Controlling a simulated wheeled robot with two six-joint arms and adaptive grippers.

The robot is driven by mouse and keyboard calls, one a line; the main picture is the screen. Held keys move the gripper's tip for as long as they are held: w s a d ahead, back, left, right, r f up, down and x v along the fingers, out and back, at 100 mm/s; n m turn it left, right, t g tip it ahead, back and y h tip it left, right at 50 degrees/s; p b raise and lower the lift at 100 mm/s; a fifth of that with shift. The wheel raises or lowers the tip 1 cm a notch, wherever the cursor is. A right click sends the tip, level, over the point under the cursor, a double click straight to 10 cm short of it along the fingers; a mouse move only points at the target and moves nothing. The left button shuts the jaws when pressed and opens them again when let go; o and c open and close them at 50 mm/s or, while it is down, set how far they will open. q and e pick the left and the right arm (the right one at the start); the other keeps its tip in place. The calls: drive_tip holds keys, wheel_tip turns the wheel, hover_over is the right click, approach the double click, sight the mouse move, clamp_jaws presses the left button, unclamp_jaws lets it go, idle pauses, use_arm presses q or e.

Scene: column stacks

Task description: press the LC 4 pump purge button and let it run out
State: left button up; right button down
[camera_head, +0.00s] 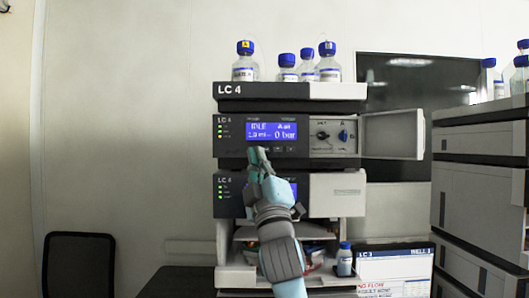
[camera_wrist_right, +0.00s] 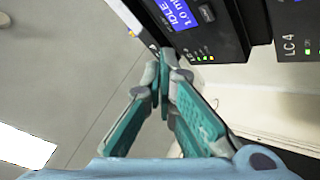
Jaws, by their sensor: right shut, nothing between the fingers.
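The LC 4 pump (camera_head: 232,145) is the upper module of the stack, with a lit blue display (camera_head: 271,131) reading IDLE and 0 bar. A row of small dark buttons (camera_head: 278,149) lies under the display; their labels are too small to read. My right gripper (camera_head: 258,152) is shut and empty, its fingertips at the panel just below the display's left part. They cover part of the button row. The right wrist view shows the closed fingertips (camera_wrist_right: 160,62) beside the panel and the display (camera_wrist_right: 183,14). I cannot tell whether they touch a button. My left gripper is not in view.
The pump's door (camera_head: 392,135) stands open to the right, showing a blue knob (camera_head: 343,135). Another LC 4 module (camera_head: 337,194) sits below. Blue-capped bottles (camera_head: 245,66) stand on top. A second stack (camera_head: 480,205) stands at the right, with a monitor (camera_head: 395,270) lower down.

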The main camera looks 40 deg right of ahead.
drive_tip(key=shift+s+r+h, duration=0.3)
drive_tip(key=shift+s+r, duration=0.25)
drive_tip(key=shift+r, duration=0.15)
drive_tip(key=shift+w+d, duration=0.1)
drive_tip(key=shift+w, duration=0.05)
drive_tip(key=w+d, duration=0.5)
drive_tip(key=w, duration=0.1)
drive_tip(key=shift+w+b, duration=0.3)
drive_tip(key=shift+w, duration=0.1)
drive_tip(key=shift+d, duration=0.1)
idle(0.7)
drive_tip(key=shift+w+d, duration=0.25)
drive_tip(key=shift+w, duration=0.05)
